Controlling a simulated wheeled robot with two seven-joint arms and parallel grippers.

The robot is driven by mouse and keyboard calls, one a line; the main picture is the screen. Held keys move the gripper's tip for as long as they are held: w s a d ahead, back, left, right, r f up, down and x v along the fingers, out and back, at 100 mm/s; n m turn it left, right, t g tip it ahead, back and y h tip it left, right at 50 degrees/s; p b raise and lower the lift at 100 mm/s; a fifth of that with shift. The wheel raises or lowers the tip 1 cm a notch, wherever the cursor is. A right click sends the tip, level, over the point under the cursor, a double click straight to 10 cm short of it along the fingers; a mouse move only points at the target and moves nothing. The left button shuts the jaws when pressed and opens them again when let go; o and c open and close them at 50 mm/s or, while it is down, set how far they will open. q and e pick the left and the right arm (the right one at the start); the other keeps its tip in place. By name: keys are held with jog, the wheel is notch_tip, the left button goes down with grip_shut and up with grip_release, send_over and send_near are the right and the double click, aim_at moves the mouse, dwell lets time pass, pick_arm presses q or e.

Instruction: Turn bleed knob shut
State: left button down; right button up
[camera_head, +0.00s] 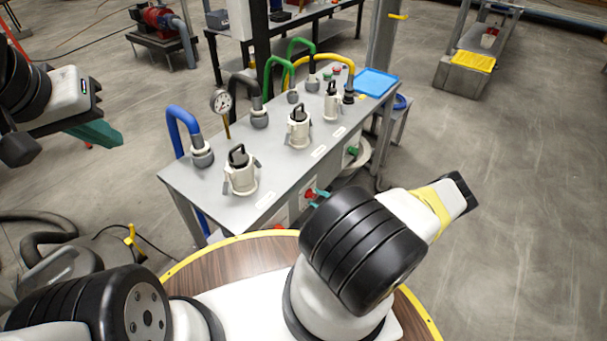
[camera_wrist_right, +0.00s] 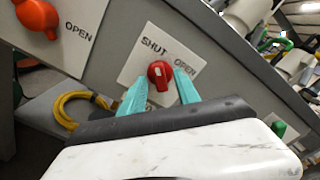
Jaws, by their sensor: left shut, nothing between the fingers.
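A red knob (camera_wrist_right: 161,74) sits on a white plate marked SHUT and OPEN, on the sloped front of the grey bench; it also shows small in the head view (camera_head: 309,194). I see no label reading bleed. My right gripper (camera_wrist_right: 160,86) is open, its teal fingers on either side of this knob in the right wrist view. I cannot tell whether the fingers touch it. In the head view my right arm hides most of that gripper. My left gripper (camera_head: 96,133) is shut and empty at the upper left, away from the bench.
A larger orange-red knob (camera_wrist_right: 36,14) with an OPEN label is at the left in the right wrist view. A coiled yellow hose (camera_wrist_right: 82,108) lies beyond the fingers. The bench top (camera_head: 270,178) carries white canisters, hoses, a gauge (camera_head: 221,101) and a blue tray (camera_head: 375,82).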

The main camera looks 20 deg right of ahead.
jog(key=v, duration=0.7)
jog(key=shift+s, duration=0.2)
jog(key=w+a+r+n+g, duration=0.1)
jog(key=a+r+n+g, duration=0.3)
jog(key=r, duration=0.7)
jog(key=w+a+r+n+g, duration=0.1)
jog(key=a+r+n+g, duration=0.3)
jog(key=r, duration=0.7)
jog(key=w+a+r+n+g, duration=0.2)
jog(key=r+n+g, duration=0.4)
jog(key=r, duration=0.6)
jog(key=s+a+r+n+h, duration=0.2)
jog(key=s+a+r+h, duration=0.15)
jog(key=r, duration=0.35)
jog(key=s+a+r+n+h, duration=0.2)
jog(key=s+a+r, duration=0.2)
jog(key=r, duration=0.4)
jog(key=s+a+r+n+t+h, duration=0.2)
jog(key=s+r+t, duration=0.3)
jog(key=s+r, duration=0.3)
jog(key=shift+s+a+r+n, duration=0.2)
jog(key=shift+s+a+n, duration=0.25)
jog(key=shift+s, duration=1.8)
